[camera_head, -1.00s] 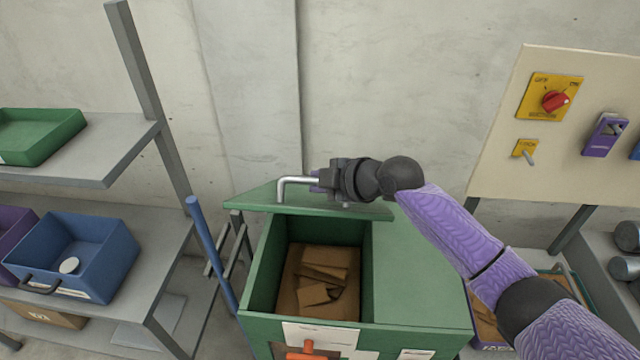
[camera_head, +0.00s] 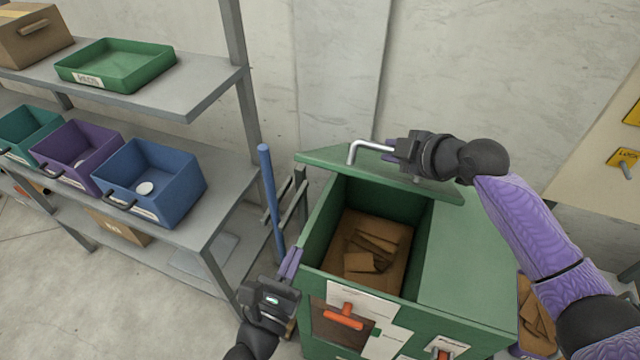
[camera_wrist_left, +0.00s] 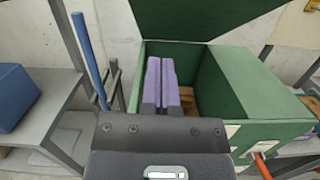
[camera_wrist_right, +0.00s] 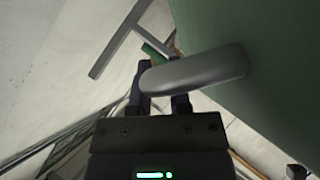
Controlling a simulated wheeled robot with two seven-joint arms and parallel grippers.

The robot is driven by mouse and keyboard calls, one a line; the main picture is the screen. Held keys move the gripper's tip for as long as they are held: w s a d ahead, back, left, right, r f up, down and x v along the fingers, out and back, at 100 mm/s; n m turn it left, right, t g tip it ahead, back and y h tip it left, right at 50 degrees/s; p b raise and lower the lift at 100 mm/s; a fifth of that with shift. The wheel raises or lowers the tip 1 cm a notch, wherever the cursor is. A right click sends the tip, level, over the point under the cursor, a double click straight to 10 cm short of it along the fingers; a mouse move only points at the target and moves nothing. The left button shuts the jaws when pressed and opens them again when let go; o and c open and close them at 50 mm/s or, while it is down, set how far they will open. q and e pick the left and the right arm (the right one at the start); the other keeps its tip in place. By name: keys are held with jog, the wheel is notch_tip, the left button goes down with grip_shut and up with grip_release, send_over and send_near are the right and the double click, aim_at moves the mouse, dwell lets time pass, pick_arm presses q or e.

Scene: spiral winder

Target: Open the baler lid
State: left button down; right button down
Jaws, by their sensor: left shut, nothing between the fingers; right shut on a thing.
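The green baler (camera_head: 465,255) stands at centre right in the head view. Its lid (camera_head: 325,158) is raised at the back, and the compartment below is open with brown cardboard (camera_head: 375,245) inside. A grey bent handle (camera_head: 368,146) is fixed to the lid. My right gripper (camera_head: 392,150) is shut on this handle; the right wrist view shows the handle (camera_wrist_right: 195,78) between the fingers. My left gripper (camera_head: 290,262) is shut and empty, by the baler's front left corner. The left wrist view shows its purple fingers (camera_wrist_left: 162,80) in front of the open compartment.
A blue pole (camera_head: 270,195) stands left of the baler. A grey shelf (camera_head: 190,95) at left holds a green tray (camera_head: 118,62) and a blue bin (camera_head: 150,180). An orange handle (camera_head: 343,317) sits on the baler's front. A concrete wall is close behind.

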pick_arm(q)
send_near(327, 169)
jog(key=w+d+f, duration=0.1)
jog(key=w+f, duration=0.2)
jog(key=w, duration=0.2)
jog(key=shift+w+d+r+n, duration=0.25)
jog(key=shift+w+r, duration=0.25)
jog(key=shift+r, duration=0.25)
jog(key=shift+w+d+r+n, duration=0.15)
jog(key=shift+w+d+r, duration=0.1)
jog(key=shift+w+r, duration=0.4)
jog(key=shift+s+r, duration=0.1)
